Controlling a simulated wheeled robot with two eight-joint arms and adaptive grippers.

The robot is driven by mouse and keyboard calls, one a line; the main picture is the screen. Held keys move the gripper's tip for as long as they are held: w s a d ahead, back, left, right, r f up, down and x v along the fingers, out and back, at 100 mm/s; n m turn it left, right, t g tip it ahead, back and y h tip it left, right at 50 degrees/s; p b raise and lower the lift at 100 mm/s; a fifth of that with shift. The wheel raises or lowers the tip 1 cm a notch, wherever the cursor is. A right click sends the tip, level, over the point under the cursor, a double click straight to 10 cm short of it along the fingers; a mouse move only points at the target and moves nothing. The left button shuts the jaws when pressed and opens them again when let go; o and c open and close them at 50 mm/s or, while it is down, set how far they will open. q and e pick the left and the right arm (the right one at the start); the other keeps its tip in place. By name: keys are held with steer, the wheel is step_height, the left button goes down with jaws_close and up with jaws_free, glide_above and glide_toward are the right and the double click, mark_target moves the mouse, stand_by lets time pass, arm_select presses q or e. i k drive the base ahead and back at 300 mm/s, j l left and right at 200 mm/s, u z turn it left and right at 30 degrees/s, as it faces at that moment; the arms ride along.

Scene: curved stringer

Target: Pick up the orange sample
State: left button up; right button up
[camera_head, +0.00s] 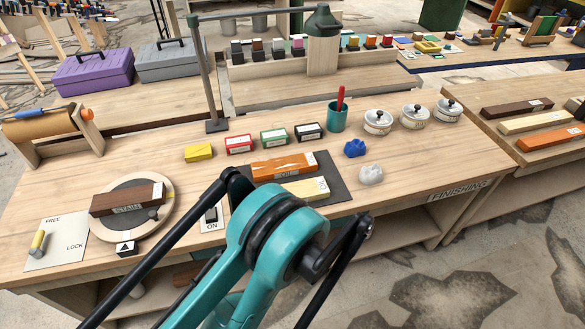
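An orange block (283,166) with a pale end label lies flat on a dark mat (335,187) in the middle of the finishing table. A pale cream block (305,189) lies just in front of it on the same mat. Another orange bar (548,141) lies on the right-hand table, in front of a pale bar and a dark bar. Neither gripper can be made out. My teal and black body parts fill the lower middle and cover the table's front edge there.
A brown block (127,199) sits on a round turntable (158,218) at left. Several small coloured boxes, a teal cup (337,117) with a red handle and lidded white pots (377,122) stand behind the mat. Blue (355,148) and white (371,174) lumps lie at its right.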

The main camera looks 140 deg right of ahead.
mark_target(292, 163)
steer(key=z, duration=5.2)
steer(key=i+j+z, duration=0.15)
steer(key=z, duration=0.2)
steer(key=i+j+z, duration=0.15)
steer(key=j+z, duration=0.15)
steer(key=i+j+z, duration=0.1)
steer(key=j+z, duration=0.25)
